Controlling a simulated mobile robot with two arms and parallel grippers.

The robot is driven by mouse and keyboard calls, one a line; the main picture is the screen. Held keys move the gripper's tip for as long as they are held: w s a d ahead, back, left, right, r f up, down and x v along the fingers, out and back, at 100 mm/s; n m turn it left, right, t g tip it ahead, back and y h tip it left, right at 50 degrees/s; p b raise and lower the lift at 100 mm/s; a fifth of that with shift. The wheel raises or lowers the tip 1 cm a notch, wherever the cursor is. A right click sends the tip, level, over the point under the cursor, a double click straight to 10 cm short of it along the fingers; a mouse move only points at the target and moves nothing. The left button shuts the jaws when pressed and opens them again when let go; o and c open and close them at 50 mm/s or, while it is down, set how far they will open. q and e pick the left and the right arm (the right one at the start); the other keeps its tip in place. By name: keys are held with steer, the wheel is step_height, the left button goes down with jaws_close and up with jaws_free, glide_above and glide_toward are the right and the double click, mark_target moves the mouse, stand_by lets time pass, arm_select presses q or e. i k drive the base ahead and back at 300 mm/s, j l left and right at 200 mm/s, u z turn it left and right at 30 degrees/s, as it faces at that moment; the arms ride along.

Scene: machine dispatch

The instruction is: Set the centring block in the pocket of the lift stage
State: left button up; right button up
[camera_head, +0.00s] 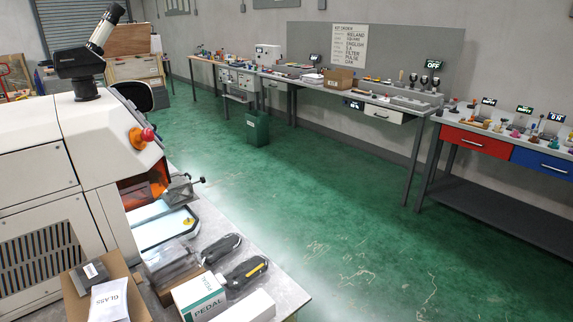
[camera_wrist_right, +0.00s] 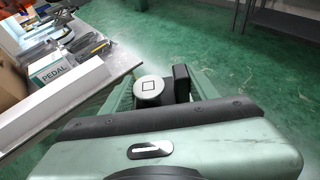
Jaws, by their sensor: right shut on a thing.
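In the right wrist view my right gripper (camera_wrist_right: 165,88) is shut on a pale round block with a dark square outline on its top (camera_wrist_right: 150,88), which looks like the centring block. A black finger pad stands against its right side; its lower part is hidden by the gripper body. It is held out over the green floor, beside the table edge. My left gripper is in neither view. In the head view a white machine (camera_head: 80,160) with a microscope stands at left. A grey metal fixture (camera_head: 183,190) sits at its opening; I cannot tell whether this is the lift stage. No pocket shows clearly.
The green floor between is clear.

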mark_target(177, 179)
steer(key=i+l+z, duration=0.25)
steer(key=z, duration=0.15)
steer(key=i+l+z, duration=0.6)
steer(key=z, duration=0.15)
steer(key=i+l+z, duration=0.1)
steer(key=i+z, duration=0.3)
steer(key=i+u, duration=0.4)
steer(key=i, duration=0.15)
steer(key=i+l+u, duration=0.35)
steer(key=i, duration=0.15)
steer(key=i+j+u, duration=0.15)
steer(key=u, duration=0.3)
steer(key=i+u, duration=0.25)
steer(key=u, duration=0.25)
steer(key=i+u, duration=0.2)
steer(key=u, duration=0.25)
steer(key=i+u, duration=0.2)
steer(key=u, duration=0.3)
steer(key=i+l+u, duration=0.2)
steer(key=u, duration=0.25)
steer(key=i+u, duration=0.2)
steer(key=u, duration=0.3)
steer(key=i+u, duration=0.25)
steer(key=u, duration=0.2)
steer(key=i+l+u, duration=0.1)
steer(key=u, duration=0.4)
steer(key=i+l+u, duration=0.2)
steer(key=u, duration=0.25)
steer(key=i+l, duration=0.05)
